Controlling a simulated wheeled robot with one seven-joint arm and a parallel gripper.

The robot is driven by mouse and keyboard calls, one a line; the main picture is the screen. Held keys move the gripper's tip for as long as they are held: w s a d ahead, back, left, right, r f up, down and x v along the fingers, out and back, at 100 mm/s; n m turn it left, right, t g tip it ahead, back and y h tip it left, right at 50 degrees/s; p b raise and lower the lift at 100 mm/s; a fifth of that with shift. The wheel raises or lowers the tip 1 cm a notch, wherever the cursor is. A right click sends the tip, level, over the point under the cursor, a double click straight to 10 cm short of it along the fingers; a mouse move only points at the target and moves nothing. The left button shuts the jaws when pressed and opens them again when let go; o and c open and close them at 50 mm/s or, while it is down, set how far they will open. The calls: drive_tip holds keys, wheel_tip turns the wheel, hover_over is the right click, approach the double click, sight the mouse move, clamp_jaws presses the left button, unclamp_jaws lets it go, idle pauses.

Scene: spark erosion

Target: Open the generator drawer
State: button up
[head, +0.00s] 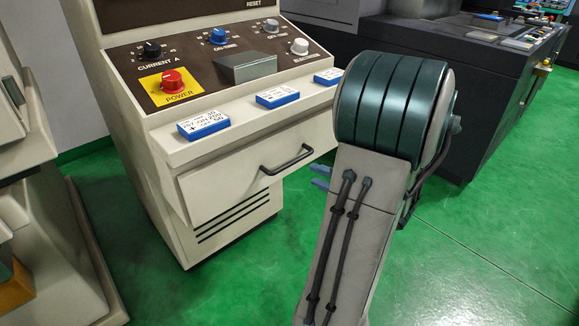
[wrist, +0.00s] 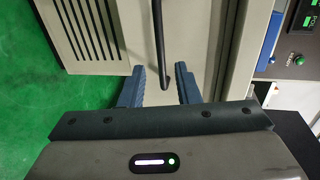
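The generator drawer (head: 222,184) is a cream front panel under the sloped control panel. Its dark bar handle (head: 288,160) runs across the front; I cannot tell whether the drawer stands slightly out. In the wrist view the handle (wrist: 160,45) runs down from the top edge and its near end lies between my fingers in the picture. My gripper (wrist: 159,82) is open, with a blue finger on each side of the handle and visible space around it. Depth to the handle is unclear. In the head view only blue fingertips (head: 321,178) show; my arm hides the rest.
Blue-edged labelled boxes (head: 203,125) lie on the ledge above the drawer. A red power knob (head: 171,81) and other knobs sit on the panel. Vent slots (head: 233,217) are below. A dark machine (head: 455,95) stands at right. Green floor (head: 470,235) is clear in front.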

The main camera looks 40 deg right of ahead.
sight(291, 164)
drive_tip(key=x, duration=1.1)
drive_tip(key=shift+w+a, duration=0.15)
drive_tip(key=shift+w, duration=0.05)
clamp_jaws()
